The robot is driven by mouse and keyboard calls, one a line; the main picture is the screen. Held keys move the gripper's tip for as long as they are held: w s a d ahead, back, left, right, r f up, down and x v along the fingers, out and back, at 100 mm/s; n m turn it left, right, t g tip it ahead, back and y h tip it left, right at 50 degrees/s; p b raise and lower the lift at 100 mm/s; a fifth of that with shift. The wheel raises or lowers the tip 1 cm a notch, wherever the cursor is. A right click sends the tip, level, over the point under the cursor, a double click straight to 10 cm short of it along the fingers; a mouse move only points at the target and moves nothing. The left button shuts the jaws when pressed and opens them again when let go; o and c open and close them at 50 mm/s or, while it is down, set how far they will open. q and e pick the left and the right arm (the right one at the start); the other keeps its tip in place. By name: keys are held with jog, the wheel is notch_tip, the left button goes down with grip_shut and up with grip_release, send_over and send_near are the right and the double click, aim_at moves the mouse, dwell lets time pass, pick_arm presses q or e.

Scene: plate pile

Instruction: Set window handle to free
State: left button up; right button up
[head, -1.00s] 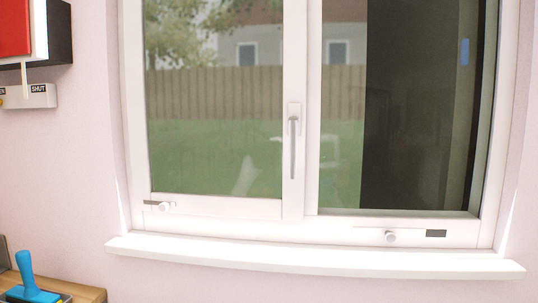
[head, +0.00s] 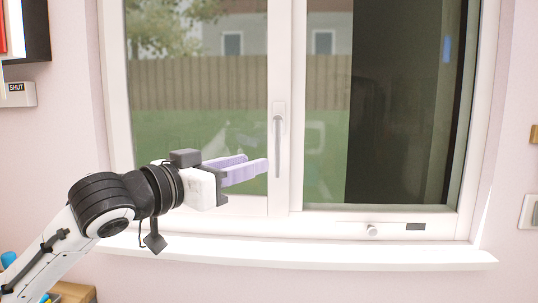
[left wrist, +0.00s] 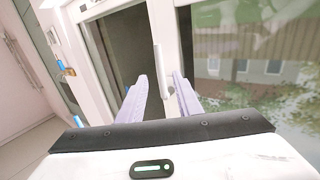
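The window handle (head: 277,148) is a slim grey lever on a white base plate, mounted on the middle upright of the white window frame (head: 285,204). The lever points straight down. My left gripper (head: 256,161) has two pale lavender fingers and is left of the lever's lower part, pointing toward it. The fingers are apart with nothing between them. In the left wrist view, which is upside down, the handle (left wrist: 158,60) shows just beyond and between the open fingertips (left wrist: 159,80). I cannot tell whether a finger touches it. My right gripper is not in view.
A white sill (head: 330,252) juts out below the window, under my left forearm. A box labelled SHUT (head: 16,90) is on the left wall. A switch (head: 530,212) is at far right.

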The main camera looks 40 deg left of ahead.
aim_at(275, 157)
pick_arm(q)
jog(key=w+p, duration=0.2)
jog(key=w, duration=0.4)
jog(key=shift+w+d+r+p, duration=0.1)
jog(key=shift+w+r+p, duration=0.1)
jog(key=shift+p, duration=0.2)
jog(key=shift+w+f, duration=0.2)
jog(key=shift+w, duration=0.25)
grip_shut()
